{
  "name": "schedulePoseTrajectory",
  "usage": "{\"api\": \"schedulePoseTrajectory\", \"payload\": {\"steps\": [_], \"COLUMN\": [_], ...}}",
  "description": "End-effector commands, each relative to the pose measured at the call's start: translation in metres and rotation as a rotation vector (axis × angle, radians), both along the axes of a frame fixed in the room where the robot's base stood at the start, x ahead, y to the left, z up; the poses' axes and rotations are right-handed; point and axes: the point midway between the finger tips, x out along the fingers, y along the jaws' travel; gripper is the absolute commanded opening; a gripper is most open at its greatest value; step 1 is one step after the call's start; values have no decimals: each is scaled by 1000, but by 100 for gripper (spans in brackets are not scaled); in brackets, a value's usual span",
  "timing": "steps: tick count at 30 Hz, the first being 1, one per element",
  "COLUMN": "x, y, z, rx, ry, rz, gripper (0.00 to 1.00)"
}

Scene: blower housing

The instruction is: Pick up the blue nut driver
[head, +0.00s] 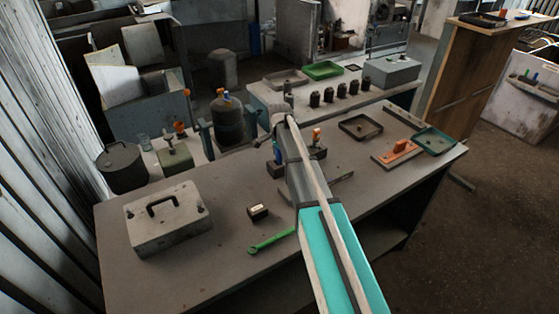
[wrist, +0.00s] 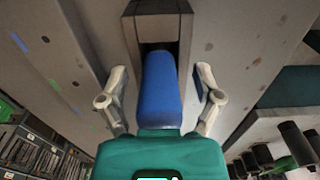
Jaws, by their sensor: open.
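The blue nut driver (wrist: 160,90) shows as a blue handle in the middle of the wrist view. Its far end meets a dark opening in a grey block (wrist: 157,8). My gripper (wrist: 161,72) is open, with one finger on each side of the handle and a visible gap on both sides. In the head view a small part of the blue nut driver (head: 277,152) shows left of my arm, at a dark holder block (head: 276,170). My arm hides much of that block and my gripper there.
An orange-handled tool (head: 316,135) stands right beside my arm. A green wrench (head: 271,240), a small dark block (head: 257,212) and a grey case (head: 168,218) lie on the table's left part. Trays (head: 361,127) and an orange-topped tool (head: 396,152) are to the right.

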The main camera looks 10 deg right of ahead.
Motion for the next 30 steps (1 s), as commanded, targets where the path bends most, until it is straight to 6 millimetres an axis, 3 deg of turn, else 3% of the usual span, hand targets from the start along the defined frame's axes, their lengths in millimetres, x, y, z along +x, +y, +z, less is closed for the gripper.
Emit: {"api": "schedulePoseTrajectory", "payload": {"steps": [22,30], "x": [0,0], "y": [0,0], "z": [-6,-6], "rx": [0,0], "ry": [0,0], "rz": [0,0], "gripper": [83,35]}}
